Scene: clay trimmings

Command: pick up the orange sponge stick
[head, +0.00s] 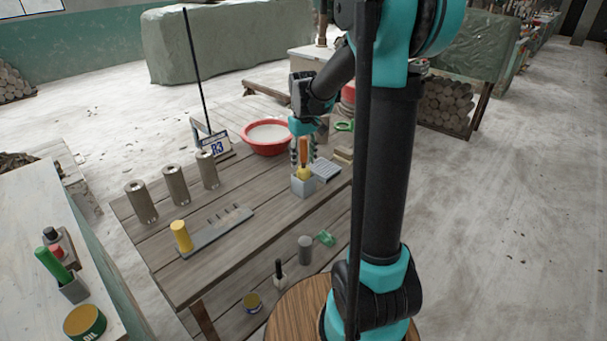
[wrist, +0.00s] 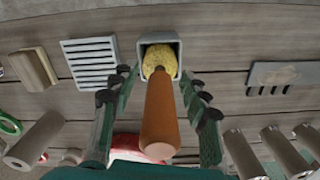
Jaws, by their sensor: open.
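The orange sponge stick has an orange handle (head: 304,150) and a yellow sponge end. In the head view it stands upright in a small grey square holder (head: 302,186) on the wooden table. In the wrist view its handle (wrist: 160,115) points toward the camera, and the yellow sponge (wrist: 158,58) sits in the mouth of the holder (wrist: 143,42). My gripper (wrist: 160,92) is open, with one finger on each side of the stick. Gaps show between the fingers and the stick. In the head view my gripper (head: 304,150) is around the handle from above.
A slatted grey rack (head: 326,169) stands close beside the holder. A red basin (head: 267,136) of pale liquid is behind it. A grey slotted tray (head: 205,238) with a yellow cylinder (head: 181,236) lies at left. Several metal cylinders (head: 174,184) stand farther left. Bare planks lie in front of the holder.

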